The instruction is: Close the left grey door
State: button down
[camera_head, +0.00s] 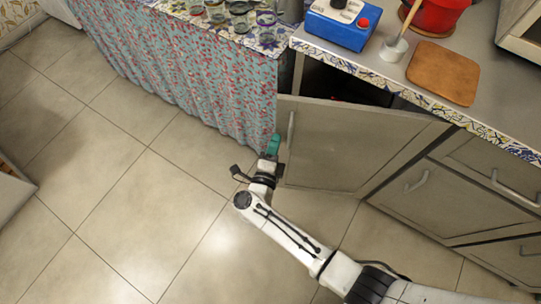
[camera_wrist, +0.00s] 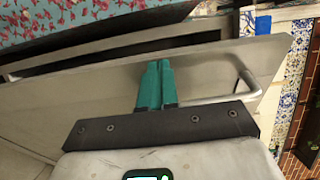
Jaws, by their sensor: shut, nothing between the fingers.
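The left grey door (camera_head: 335,150) is partly open. Its left edge stands out from the cabinet, and a dark opening (camera_head: 330,82) shows above and behind it. Its handle (camera_head: 290,132) is near that free edge; the door (camera_wrist: 100,95) and handle (camera_wrist: 240,85) also show in the wrist view. My gripper (camera_head: 273,146) is at the door's free-edge side, near the handle. In the wrist view my gripper's teal fingers (camera_wrist: 156,84) are together and empty, in front of the door's outer face beside the handle. I cannot tell whether they touch the door.
A floral curtain (camera_head: 190,75) hangs left of the door. Grey drawers (camera_head: 425,195) with handles are to the right. The counter above holds a blue box (camera_head: 340,28), a white mortar (camera_head: 393,50), a brown board (camera_head: 443,72) and a red pot (camera_head: 435,14). The tiled floor (camera_head: 130,200) is clear.

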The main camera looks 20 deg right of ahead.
aim_at(278, 131)
jog(key=shift+x, duration=2.7)
jog(key=shift+w, duration=0.1)
jog(key=w+d+m+g+h+b, duration=0.1)
jog(key=w+d+b, duration=0.2)
jog(key=w+d+m+g+h+b, duration=0.1)
jog(key=w+d+b, duration=0.2)
jog(key=w+d+m+g+h+b, duration=0.1)
jog(key=w+d+g+h+b, duration=0.1)
jog(key=w+d+b, duration=0.1)
jog(key=shift+w+f+m, duration=0.2)
jog(key=shift+w+m, duration=0.1)
jog(key=shift+w, duration=0.15)
jog(key=shift+w+d+r+b, duration=0.2)
jog(key=shift+r+b, duration=0.1)
jog(key=shift+r, duration=0.15)
jog(key=p+v, duration=0.2)
jog(key=v, duration=0.9)
jog(key=shift+s+a+f, duration=0.2)
jog(key=shift+a+f, duration=0.1)
